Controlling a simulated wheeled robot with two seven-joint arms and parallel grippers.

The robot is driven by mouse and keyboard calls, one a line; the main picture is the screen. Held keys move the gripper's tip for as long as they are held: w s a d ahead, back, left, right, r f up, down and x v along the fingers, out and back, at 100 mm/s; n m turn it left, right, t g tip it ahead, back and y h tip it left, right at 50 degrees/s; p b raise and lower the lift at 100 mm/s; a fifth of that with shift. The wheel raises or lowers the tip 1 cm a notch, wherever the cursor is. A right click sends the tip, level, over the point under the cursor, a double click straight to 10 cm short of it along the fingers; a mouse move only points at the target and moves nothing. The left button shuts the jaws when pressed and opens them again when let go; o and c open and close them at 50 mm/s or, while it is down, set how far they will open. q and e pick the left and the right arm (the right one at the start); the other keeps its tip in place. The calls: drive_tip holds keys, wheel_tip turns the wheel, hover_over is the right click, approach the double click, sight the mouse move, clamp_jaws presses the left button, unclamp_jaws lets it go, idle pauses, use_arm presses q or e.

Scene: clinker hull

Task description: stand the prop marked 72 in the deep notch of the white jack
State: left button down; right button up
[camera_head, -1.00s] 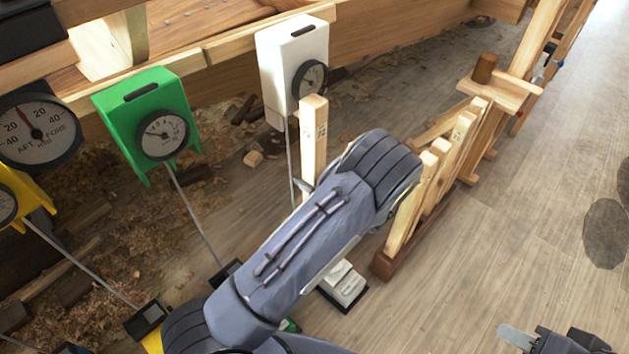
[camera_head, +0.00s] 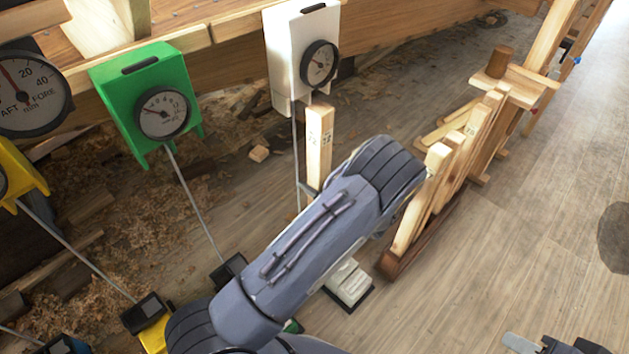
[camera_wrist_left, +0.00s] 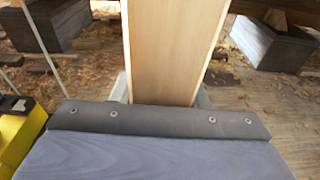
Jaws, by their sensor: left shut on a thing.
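The pale wooden prop marked 72 (camera_head: 319,140) stands roughly upright in my left gripper (camera_head: 310,191). My left forearm covers its lower part. In the left wrist view the prop (camera_wrist_left: 172,50) rises from the grey gripper (camera_wrist_left: 160,120), which is shut on it. The white jack (camera_head: 350,284) is on the floor, partly behind my forearm. Its deep notch is hidden, and I cannot tell whether the prop touches it.
A white gauge box (camera_head: 290,60) hangs on the hull beam behind the prop, a thin rod running down from it. A green gauge box (camera_head: 118,92) hangs to the left. A rack (camera_head: 395,265) with several wooden props stands at right. The floor farther right is clear.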

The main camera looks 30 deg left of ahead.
use_arm(q)
drive_tip(key=shift+r+x, duration=0.15)
drive_tip(key=shift+x, duration=0.45)
drive_tip(key=shift+r+x, duration=0.15)
drive_tip(key=shift+x, duration=0.5)
drive_tip(key=shift+r+x, duration=0.2)
drive_tip(key=shift+x, duration=1.15)
drive_tip(key=shift+r+x, duration=0.2)
drive_tip(key=shift+x, duration=1.15)
drive_tip(key=shift+w, duration=0.1)
drive_tip(key=shift+f+b, duration=0.45)
drive_tip(key=shift+b, duration=0.05)
drive_tip(key=shift+a, duration=0.1)
drive_tip(key=c, duration=0.7)
unclamp_jaws()
drive_tip(key=shift+c, duration=0.2)
